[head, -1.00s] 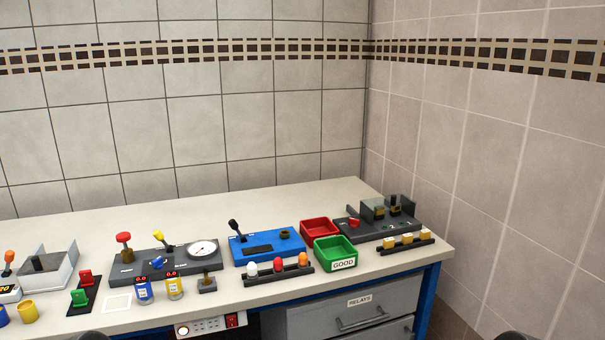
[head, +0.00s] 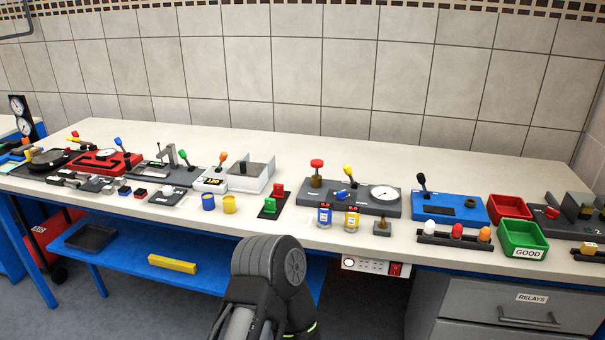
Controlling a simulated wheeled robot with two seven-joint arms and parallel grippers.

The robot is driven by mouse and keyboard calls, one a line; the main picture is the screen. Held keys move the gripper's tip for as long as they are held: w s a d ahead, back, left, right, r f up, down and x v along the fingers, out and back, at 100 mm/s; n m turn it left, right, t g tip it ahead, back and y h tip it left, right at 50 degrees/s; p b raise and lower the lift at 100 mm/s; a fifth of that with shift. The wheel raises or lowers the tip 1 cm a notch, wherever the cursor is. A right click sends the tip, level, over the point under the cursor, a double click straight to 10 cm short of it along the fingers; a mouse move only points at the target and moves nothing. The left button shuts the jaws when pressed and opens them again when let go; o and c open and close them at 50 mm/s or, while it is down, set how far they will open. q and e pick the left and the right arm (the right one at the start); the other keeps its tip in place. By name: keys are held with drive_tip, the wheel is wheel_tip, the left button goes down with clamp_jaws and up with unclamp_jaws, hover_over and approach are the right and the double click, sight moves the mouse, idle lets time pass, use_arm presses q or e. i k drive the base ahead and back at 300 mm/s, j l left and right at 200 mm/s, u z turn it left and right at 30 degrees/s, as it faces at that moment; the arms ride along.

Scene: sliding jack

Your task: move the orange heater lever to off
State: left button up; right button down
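An orange-knobbed lever (head: 222,158) stands up from a small white box (head: 209,182) with a dark display and yellow digits, left of the middle of the bench in the head view. The lever leans slightly to the right in the picture. The box adjoins an open metal tray-like fixture (head: 262,183) with a dark block inside. I cannot read any on or off marking. One of my dark arm links shows at the bottom middle, in front of the bench and well away from the lever. Neither gripper is in view.
Red and green blocks on a black base (head: 270,207) are to the right. The back strip of bench is clear.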

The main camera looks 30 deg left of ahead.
sight(222, 158)
drive_tip(key=u, duration=1.6)
drive_tip(key=i+j, duration=0.9)
drive_tip(key=z, duration=1.6)
drive_tip(key=i+j, duration=0.05)
